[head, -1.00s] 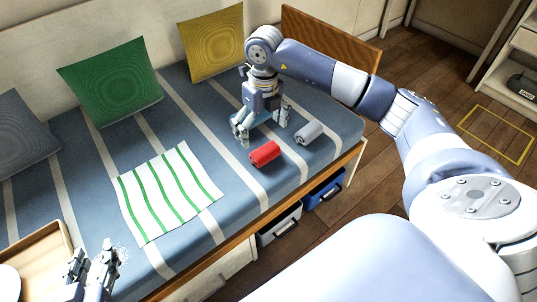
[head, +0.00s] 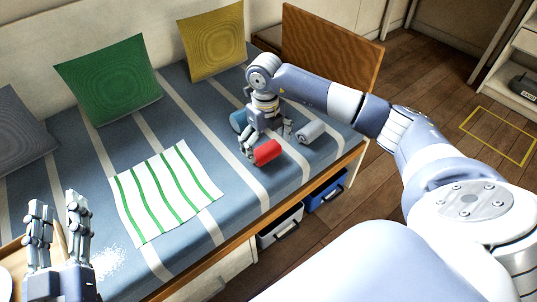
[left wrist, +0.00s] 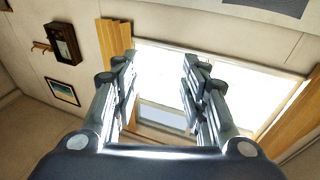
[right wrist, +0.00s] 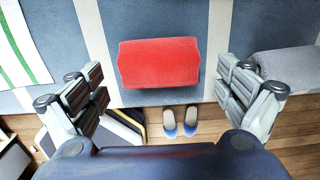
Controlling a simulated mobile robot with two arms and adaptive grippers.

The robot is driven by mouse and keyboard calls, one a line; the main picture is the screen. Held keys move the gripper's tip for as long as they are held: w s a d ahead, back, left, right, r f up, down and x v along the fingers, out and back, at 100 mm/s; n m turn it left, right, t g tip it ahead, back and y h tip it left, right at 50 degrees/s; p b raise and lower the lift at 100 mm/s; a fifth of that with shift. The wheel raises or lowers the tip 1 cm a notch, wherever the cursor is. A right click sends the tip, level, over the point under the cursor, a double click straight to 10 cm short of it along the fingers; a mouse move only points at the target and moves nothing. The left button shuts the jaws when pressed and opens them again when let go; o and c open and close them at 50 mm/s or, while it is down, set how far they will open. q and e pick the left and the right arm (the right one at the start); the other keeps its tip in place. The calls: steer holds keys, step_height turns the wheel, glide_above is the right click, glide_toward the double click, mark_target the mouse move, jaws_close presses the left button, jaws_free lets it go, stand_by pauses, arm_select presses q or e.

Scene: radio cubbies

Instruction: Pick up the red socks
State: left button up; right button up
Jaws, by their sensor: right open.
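The red socks (head: 267,152) are a rolled bundle lying on the striped bed near its front edge. They also show in the right wrist view (right wrist: 159,62), centred ahead between the fingers. My right gripper (head: 268,150) is open, just above and around the socks, its fingers on either side of them. In the right wrist view the fingers (right wrist: 160,92) stand well apart from the roll with gaps on both sides. My left gripper (head: 58,210) is open and empty, raised at the lower left. In the left wrist view its fingers (left wrist: 158,75) point toward a bright window.
A grey roll (head: 311,131) lies right of the red socks, and a blue roll (head: 238,120) lies behind. A white cloth with green stripes (head: 165,192) lies to the left. Cushions (head: 108,80) line the wall. A wooden end board (head: 330,50) stands behind my right arm.

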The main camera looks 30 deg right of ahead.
arm_select(q)
steer(key=shift+s+d+r+t+h+b, duration=0.1)
steer(key=shift+s+r+t+h+b, duration=0.15)
steer(key=shift+r+t, duration=0.6)
steer(key=shift+s+d+r+t+h+b, duration=0.1)
steer(key=shift+s+r+t+h, duration=0.2)
steer(key=shift+r, duration=0.95)
arm_select(e)
steer(key=shift+f, duration=1.3)
steer(key=c, duration=0.9)
arm_select(q)
steer(key=shift+d+r, duration=0.15)
steer(key=shift+d, duration=0.4)
arm_select(e)
steer(key=shift+c, duration=0.9)
